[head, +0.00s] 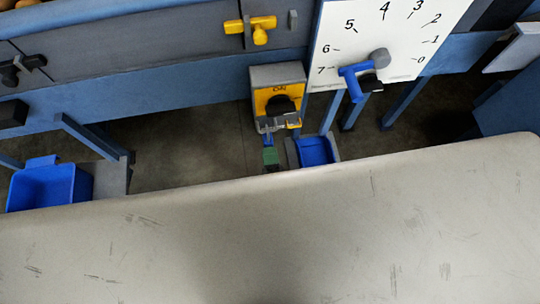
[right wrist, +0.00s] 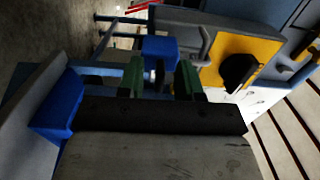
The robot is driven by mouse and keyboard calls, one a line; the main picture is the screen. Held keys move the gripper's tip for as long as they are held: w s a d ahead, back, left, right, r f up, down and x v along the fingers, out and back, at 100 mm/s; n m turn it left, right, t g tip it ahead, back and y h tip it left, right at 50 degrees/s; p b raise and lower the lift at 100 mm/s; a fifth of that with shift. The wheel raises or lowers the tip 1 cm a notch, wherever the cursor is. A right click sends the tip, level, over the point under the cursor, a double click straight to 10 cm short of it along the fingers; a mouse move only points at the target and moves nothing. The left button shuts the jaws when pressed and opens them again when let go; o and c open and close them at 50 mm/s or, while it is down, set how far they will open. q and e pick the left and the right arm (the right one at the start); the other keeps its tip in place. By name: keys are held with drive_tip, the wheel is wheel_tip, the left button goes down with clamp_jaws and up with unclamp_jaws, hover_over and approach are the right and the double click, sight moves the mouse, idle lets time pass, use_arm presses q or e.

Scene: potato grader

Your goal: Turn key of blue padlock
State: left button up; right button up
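The blue padlock (right wrist: 160,48) hangs by its grey shackle (right wrist: 206,45) beside the yellow switch plate in the right wrist view. In the head view a small part of the padlock (head: 268,139) shows below the switch box. A small pale and dark piece, possibly the key (right wrist: 156,76), shows on the near side of the padlock, but its shape is unclear. My right gripper (right wrist: 162,72) has its two green fingers apart, one on each side of this piece. I see no clear contact. In the head view the right gripper (head: 270,157) is small, just under the padlock. My left gripper is out of view.
The yellow switch plate with a black knob (head: 280,105) is just above the padlock. A blue bin (head: 316,151) stands close on the right; another blue bin (head: 45,188) is at far left. A white numbered dial (head: 400,50) has a blue lever (head: 352,82). A grey surface fills the foreground.

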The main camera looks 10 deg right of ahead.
drive_tip(key=s, duration=1)
drive_tip(key=shift+s+b, duration=0.3)
drive_tip(key=shift+s, duration=0.1)
drive_tip(key=s+d+f+n+g+y+p, duration=0.2)
drive_tip(key=f+n+g, duration=0.2)
drive_tip(key=f+n, duration=0.3)
drive_tip(key=s+d+f+n+g+y+p, duration=0.1)
drive_tip(key=s+d+f+n+g+p, duration=0.15)
drive_tip(key=f+n+g, duration=0.4)
drive_tip(key=s+d+f+n+g+h+p, duration=0.3)
drive_tip(key=s+d+f+n+g, duration=0.3)
drive_tip(key=s+d+f, duration=0.5)
drive_tip(key=s+d+n, duration=0.1)
drive_tip(key=d, duration=0.2)
drive_tip(key=shift+s, duration=0.2)
